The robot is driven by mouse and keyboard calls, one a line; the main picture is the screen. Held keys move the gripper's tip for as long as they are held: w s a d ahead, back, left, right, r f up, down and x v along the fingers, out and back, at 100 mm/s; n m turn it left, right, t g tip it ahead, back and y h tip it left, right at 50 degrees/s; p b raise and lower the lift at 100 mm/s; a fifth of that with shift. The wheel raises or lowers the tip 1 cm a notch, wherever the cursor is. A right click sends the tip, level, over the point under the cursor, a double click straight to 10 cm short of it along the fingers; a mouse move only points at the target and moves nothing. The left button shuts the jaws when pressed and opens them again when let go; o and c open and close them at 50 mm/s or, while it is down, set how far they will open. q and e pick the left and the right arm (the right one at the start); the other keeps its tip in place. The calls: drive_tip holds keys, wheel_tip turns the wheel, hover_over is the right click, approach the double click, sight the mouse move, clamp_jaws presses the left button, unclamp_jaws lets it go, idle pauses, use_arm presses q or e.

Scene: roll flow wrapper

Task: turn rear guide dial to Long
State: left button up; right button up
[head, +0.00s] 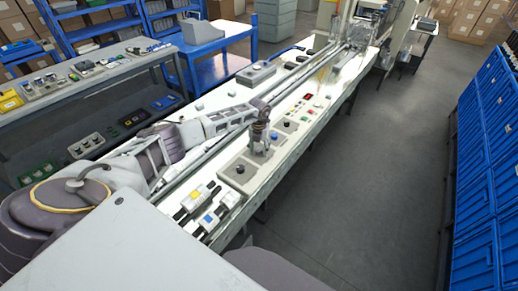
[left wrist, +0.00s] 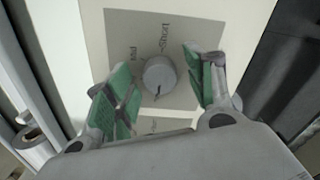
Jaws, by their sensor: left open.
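A round grey dial (left wrist: 159,74) sits on a grey label plate (left wrist: 180,20) in the left wrist view. Printed words, hard to read, stand above it, to its upper left and below it. A dark mark on the dial's rim faces the bottom of the picture. My left gripper (left wrist: 163,88) is open, with a green-padded finger on each side of the dial; I see a gap between pads and dial. In the head view my left gripper (head: 261,150) points down over the control panel and hides part of it. My right gripper is not in view.
Another dark knob (head: 240,168) sits on a grey plate in front of the gripper. Black knobs (head: 287,122) and coloured buttons (head: 317,106) lie beyond it. Long rails (head: 205,158) run along the bench. Blue drawers (head: 490,150) stand at right; the floor between is clear.

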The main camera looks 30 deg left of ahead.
use_arm(q)
drive_tip(key=shift+c, duration=0.5)
drive_tip(key=c, duration=1)
drive_tip(key=shift+o, duration=0.2)
